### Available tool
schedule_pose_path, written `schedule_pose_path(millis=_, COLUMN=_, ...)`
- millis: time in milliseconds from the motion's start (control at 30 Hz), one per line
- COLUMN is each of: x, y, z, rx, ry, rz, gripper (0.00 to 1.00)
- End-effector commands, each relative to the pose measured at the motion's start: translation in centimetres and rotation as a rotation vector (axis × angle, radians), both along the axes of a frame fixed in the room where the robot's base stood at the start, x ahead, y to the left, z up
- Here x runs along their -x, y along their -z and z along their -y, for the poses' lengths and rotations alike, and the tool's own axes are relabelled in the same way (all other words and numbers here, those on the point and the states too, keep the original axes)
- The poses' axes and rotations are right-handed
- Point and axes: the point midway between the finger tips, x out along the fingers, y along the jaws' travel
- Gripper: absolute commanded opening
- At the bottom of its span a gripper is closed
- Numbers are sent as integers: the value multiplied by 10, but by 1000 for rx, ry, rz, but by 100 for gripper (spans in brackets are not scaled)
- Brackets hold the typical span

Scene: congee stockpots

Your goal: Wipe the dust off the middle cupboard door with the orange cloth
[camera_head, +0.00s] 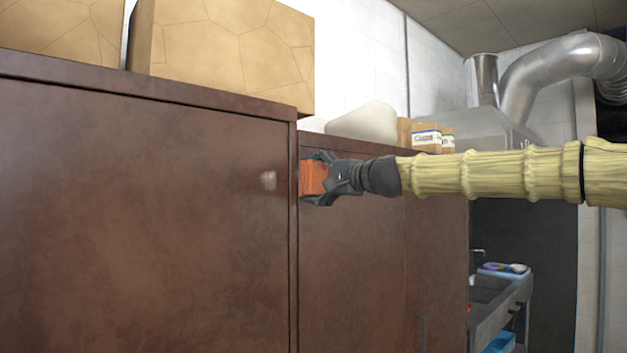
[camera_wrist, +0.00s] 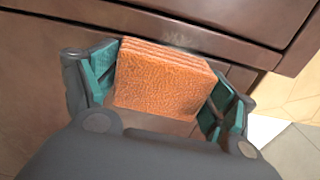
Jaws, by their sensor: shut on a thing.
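My gripper (camera_head: 320,179) is shut on the folded orange cloth (camera_head: 312,180), near the seam between two brown cupboard doors. The wrist view shows the cloth (camera_wrist: 160,80) as a thick layered square between the teal finger pads. A pale dust patch (camera_head: 268,180) is on the large cupboard door (camera_head: 140,220), near its right edge, a little left of the cloth. In the wrist view the dust patch (camera_wrist: 182,40) lies just beyond the cloth's far edge. I cannot tell whether the cloth touches a door, or for sure which door is the middle one.
Large tan boxes (camera_head: 230,55) stand on top of the cupboard. A whitish lump (camera_head: 362,118) and small cartons (camera_head: 426,137) sit further right on it. A door handle (camera_head: 420,333) is low on the right. A sink counter (camera_head: 495,305) stands beyond the cupboard.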

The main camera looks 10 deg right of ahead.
Motion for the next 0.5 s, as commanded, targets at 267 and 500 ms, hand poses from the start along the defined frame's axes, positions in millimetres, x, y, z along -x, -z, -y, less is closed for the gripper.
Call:
schedule_pose_path(millis=267, x=3, y=1, z=-9, rx=2, ry=-2, rz=0, gripper=65)
schedule_pose_path(millis=500, x=12, y=1, z=-24, rx=3, ry=-2, rz=1, gripper=66)
